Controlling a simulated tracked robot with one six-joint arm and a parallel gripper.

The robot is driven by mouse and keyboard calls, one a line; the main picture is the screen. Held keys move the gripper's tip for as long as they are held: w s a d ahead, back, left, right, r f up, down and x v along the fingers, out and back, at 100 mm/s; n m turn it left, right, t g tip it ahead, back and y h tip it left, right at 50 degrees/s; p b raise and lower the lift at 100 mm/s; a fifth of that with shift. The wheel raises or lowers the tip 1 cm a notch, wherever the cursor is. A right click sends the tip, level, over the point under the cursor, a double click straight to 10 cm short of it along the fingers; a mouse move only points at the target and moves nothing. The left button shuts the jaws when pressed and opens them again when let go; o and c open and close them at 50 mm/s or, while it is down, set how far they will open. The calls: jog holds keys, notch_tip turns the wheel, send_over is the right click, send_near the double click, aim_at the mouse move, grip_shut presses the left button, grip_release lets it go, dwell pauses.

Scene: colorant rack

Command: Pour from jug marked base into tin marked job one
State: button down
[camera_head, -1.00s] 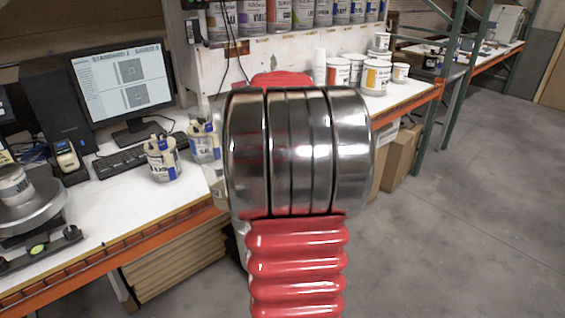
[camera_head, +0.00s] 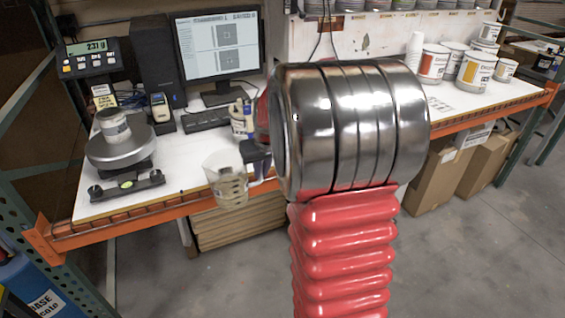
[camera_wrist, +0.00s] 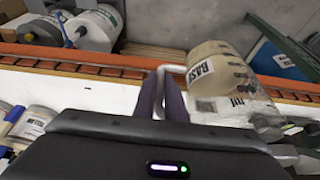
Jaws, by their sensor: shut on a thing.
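The jug marked base (camera_head: 228,182) is translucent with pale contents. In the head view it hangs in front of the bench edge, roughly upright. Its BASE label shows in the wrist view (camera_wrist: 222,72). My gripper (camera_head: 257,160) is shut on the jug's handle; its dark fingers also show in the wrist view (camera_wrist: 173,97). The tin marked job one (camera_head: 114,127) is small and pale, standing on the round scale pan at the left, apart from the jug. Its label is only partly readable. My red arm hides part of the bench right of the jug.
The scale (camera_head: 122,150) has a display (camera_head: 90,57) reading about 237. A brush-filled tin (camera_head: 240,120) stands behind my gripper. Green rack posts (camera_head: 25,90) bound the left side.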

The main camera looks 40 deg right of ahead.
aim_at(219, 192)
jog(key=shift+n+y, duration=0.3)
jog(key=shift+n, duration=0.5)
jog(key=w+a+f, duration=0.1)
jog(key=a, duration=0.3)
jog(key=w+a+f, duration=0.1)
jog(key=a, duration=0.3)
jog(key=w+a+f, duration=0.1)
jog(key=a, duration=0.3)
jog(key=shift+w+a+f, duration=0.35)
jog(key=shift+w+a, duration=0.05)
jog(key=a+f+n, duration=0.1)
jog(key=a+f, duration=0.2)
jog(key=a, duration=1)
jog(key=shift+w+a+f+n+y, duration=0.15)
jog(key=shift+a+f+n+y, duration=0.15)
jog(key=shift+n, duration=0.1)
